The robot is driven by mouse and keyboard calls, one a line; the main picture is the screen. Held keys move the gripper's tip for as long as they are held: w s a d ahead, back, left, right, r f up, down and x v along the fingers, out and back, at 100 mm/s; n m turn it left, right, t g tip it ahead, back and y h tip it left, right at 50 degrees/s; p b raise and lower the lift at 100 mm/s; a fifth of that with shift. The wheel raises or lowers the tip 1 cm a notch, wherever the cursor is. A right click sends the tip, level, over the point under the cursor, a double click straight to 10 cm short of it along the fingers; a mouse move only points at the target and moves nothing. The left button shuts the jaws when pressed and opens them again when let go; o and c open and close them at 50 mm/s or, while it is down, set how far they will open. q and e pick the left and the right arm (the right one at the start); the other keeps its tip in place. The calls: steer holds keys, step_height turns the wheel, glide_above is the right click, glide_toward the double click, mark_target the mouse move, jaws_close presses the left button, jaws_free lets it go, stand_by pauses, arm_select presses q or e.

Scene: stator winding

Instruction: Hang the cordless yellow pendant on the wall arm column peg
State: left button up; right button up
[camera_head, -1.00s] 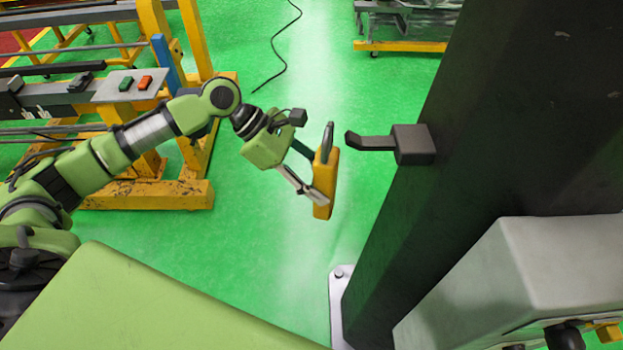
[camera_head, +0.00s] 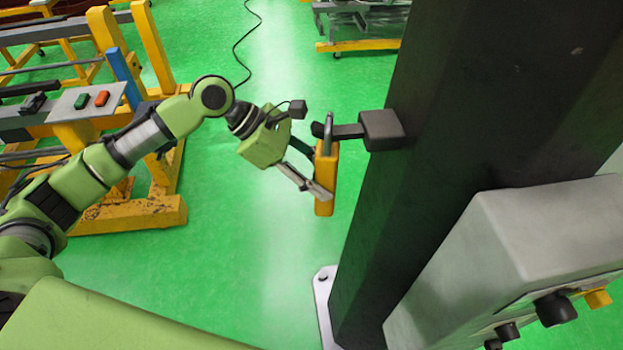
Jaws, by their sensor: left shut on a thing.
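The yellow pendant (camera_head: 326,183) is a narrow yellow box with a grey loop on its top, and it hangs upright in the head view. My left gripper (camera_head: 314,176) is shut on its body from the left side. The black peg (camera_head: 347,131) juts left from a block on the dark column (camera_head: 425,130). The pendant's loop overlaps the peg near its tip in the picture. I cannot tell whether the peg passes through the loop or lies behind it. My right gripper is not in view.
A grey control box (camera_head: 510,240) with black knobs is on the column's lower right. A yellow frame with a panel of green and red buttons (camera_head: 88,101) stands at left. A black cable (camera_head: 240,50) lies on the green floor, which is open behind the pendant.

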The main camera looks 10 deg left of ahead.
arm_select(q)
steer(key=shift+w+d+b, duration=0.25)
steer(key=shift+d+b, duration=0.15)
steer(key=shift+d, duration=0.1)
steer(key=shift+w+d+b, duration=0.2)
steer(key=shift+d+b, duration=0.15)
steer(key=shift+d, duration=0.15)
steer(key=shift+d+p, duration=0.15)
steer(key=shift+p, duration=0.25)
steer(key=shift+w+d+f+p, duration=0.2)
steer(key=shift+d+f+p, duration=0.3)
steer(key=shift+p, duration=0.35)
steer(key=shift+a+f, duration=0.1)
steer(key=shift+f, duration=0.2)
steer(key=shift+f, duration=0.1)
